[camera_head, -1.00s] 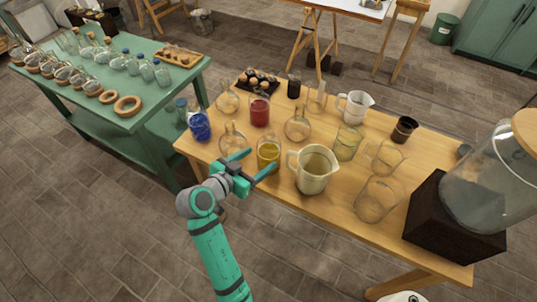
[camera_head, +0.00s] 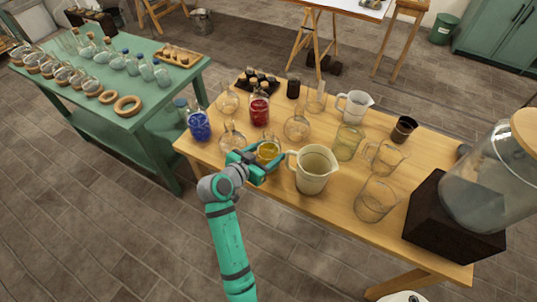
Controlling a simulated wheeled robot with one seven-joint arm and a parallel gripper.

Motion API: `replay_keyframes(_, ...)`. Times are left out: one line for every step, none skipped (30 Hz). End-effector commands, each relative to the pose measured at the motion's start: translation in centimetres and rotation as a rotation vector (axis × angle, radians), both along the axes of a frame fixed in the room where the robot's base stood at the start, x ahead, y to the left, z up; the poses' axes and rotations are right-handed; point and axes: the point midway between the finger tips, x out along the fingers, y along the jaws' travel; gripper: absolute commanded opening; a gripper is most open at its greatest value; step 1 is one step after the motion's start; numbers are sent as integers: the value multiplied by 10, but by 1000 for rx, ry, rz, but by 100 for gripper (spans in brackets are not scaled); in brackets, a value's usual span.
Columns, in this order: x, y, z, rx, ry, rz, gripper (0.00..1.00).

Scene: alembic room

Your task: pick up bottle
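A bottle with yellow contents (camera_head: 268,152) stands near the front edge of the wooden table (camera_head: 325,205). My gripper (camera_head: 271,154) is at this bottle, with one finger on its left side and back and the other on its right front side. The fingers are spread apart around it, and I cannot see clear contact. They hide its lower part. Other bottles on the table are one with blue contents (camera_head: 200,126) at the left and one with red contents (camera_head: 259,108) behind the yellow one.
A cream pitcher (camera_head: 313,169) stands close to the right of my gripper. A clear round flask (camera_head: 232,140) stands close behind its left side. Glass beakers and a large dispenser (camera_head: 485,180) are farther right. A green table (camera_head: 150,108) with bottles is at left.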

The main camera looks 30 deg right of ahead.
Motion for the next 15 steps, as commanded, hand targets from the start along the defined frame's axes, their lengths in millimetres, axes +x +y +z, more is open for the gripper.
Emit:
replay_keyframes(0, 0, 0, 0, 0, -1, 44)
replay_keyframes(0, 0, 0, 0, 0, -1, 36)
replay_keyframes(0, 0, 0, 0, 0, -1, 27)
replay_keyframes(0, 0, 0, 0, 0, -1, 20)
replay_keyframes(0, 0, 1, -1, -2, -1, 16)
replay_keyframes(0, 0, 1, -1, -2, -1, 16)
replay_keyframes(0, 0, 1, -1, -2, -1, 16)
replay_keyframes(0, 0, 1, -1, -2, -1, 16)
replay_keyframes(0, 0, 1, -1, -2, -1, 16)
replay_keyframes(0, 0, 1, -1, -2, -1, 16)
replay_keyframes(0, 0, 1, -1, -2, -1, 16)
replay_keyframes(0, 0, 2, -1, -2, -1, 16)
replay_keyframes(0, 0, 2, -1, -2, -1, 16)
replay_keyframes(0, 0, 2, -1, -2, -1, 16)
replay_keyframes(0, 0, 3, -2, -3, 0, 16)
